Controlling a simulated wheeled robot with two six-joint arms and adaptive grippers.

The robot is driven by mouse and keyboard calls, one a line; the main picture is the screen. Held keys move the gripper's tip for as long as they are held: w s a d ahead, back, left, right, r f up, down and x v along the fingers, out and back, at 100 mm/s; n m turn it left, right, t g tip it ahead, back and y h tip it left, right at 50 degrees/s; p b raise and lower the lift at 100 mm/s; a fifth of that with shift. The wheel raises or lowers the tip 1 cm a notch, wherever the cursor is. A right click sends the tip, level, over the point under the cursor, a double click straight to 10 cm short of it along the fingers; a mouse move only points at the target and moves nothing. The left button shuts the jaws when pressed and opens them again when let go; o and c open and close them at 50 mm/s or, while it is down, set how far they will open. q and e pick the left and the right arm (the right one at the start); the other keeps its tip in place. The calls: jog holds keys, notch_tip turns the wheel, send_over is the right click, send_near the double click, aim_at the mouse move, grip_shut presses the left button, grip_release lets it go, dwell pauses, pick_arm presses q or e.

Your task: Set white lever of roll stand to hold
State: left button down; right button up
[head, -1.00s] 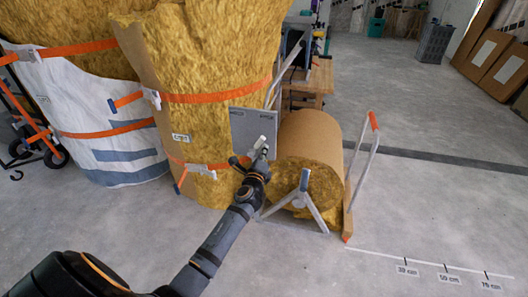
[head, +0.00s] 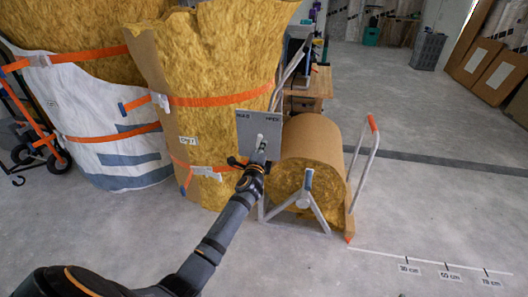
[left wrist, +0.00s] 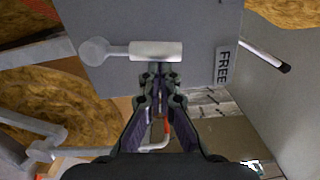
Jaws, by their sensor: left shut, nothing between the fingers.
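The roll stand (head: 314,212) carries a brown roll with yellow wool. Its grey plate (head: 248,144) bears HOLD at upper left and FREE at upper right in the head view. The white lever (left wrist: 155,51) crosses the plate in the left wrist view, its round pivot end at left. It points between the two labels; the FREE label (left wrist: 223,66) is below its line there. My left gripper (left wrist: 160,72) is shut and empty, its tips at the lever's FREE side, touching or almost touching it. In the head view the gripper (head: 262,149) partly hides the lever. My right gripper is not visible.
Tall yellow wool rolls (head: 215,60) with orange straps stand close on the left of the plate. A white-wrapped roll (head: 110,130) is farther left. A tube handle (head: 368,150) with a red top rises right of the stand.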

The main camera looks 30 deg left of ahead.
pick_arm(q)
jog(key=shift+s+a+r+n, duration=0.1)
jog(key=shift+a+r+n, duration=0.05)
jog(key=shift+a+n, duration=0.3)
jog(key=shift+s+a+r+n, duration=0.1)
jog(key=shift+a+n, duration=0.35)
jog(key=shift+n, duration=0.6)
jog(key=a+n, duration=0.2)
jog(key=n, duration=0.1)
jog(key=shift+s+a, duration=0.1)
jog(key=shift+s, duration=0.15)
jog(key=shift+s+a, duration=0.1)
jog(key=shift+a, duration=0.25)
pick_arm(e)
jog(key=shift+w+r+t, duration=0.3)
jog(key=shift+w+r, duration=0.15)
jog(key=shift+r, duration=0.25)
pick_arm(q)
jog(key=shift+a, duration=0.1)
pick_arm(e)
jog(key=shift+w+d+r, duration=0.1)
